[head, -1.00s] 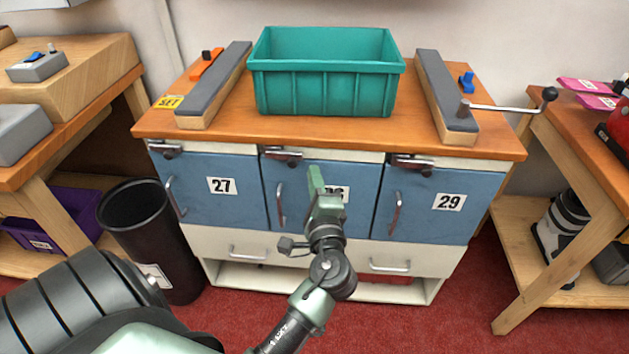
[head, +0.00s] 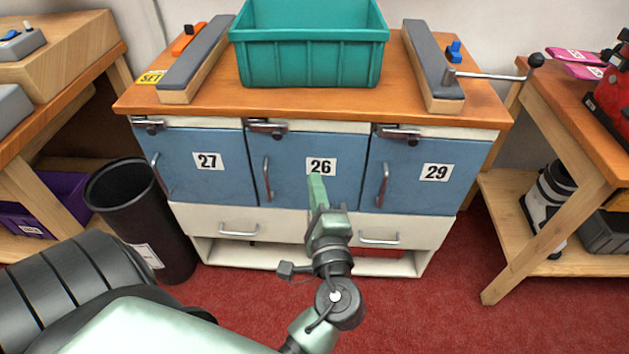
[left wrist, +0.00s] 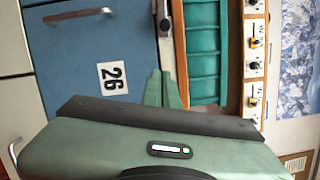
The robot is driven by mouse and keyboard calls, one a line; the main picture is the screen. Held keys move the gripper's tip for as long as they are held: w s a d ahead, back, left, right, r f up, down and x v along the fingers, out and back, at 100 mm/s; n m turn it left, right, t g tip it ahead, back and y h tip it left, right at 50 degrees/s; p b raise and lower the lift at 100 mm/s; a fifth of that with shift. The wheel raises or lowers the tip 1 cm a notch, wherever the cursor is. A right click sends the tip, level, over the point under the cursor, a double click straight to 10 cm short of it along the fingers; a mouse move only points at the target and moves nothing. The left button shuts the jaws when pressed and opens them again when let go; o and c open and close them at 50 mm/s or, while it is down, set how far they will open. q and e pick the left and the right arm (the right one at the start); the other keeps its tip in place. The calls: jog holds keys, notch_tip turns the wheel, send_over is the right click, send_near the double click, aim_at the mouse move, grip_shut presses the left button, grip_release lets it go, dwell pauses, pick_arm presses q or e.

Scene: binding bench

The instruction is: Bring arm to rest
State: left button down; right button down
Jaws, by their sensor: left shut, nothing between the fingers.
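My left gripper (head: 317,190) is shut and empty, its green fingers pointing up and forward in front of the blue door marked 26 (head: 321,168). In the left wrist view its closed fingers (left wrist: 163,90) show between the door marked 26 (left wrist: 80,50) and the teal bin (left wrist: 203,65). I cannot tell the exact gap between the fingers and the door, but no contact shows. My right gripper is not in any view.
The teal bin (head: 310,62) stands on the wooden bench top (head: 300,104) between two grey-topped rails. A black waste bin (head: 160,235) stands at the left of the cabinet. A crank handle (head: 495,76) sticks out at the right. Red carpet (head: 420,310) is clear in front.

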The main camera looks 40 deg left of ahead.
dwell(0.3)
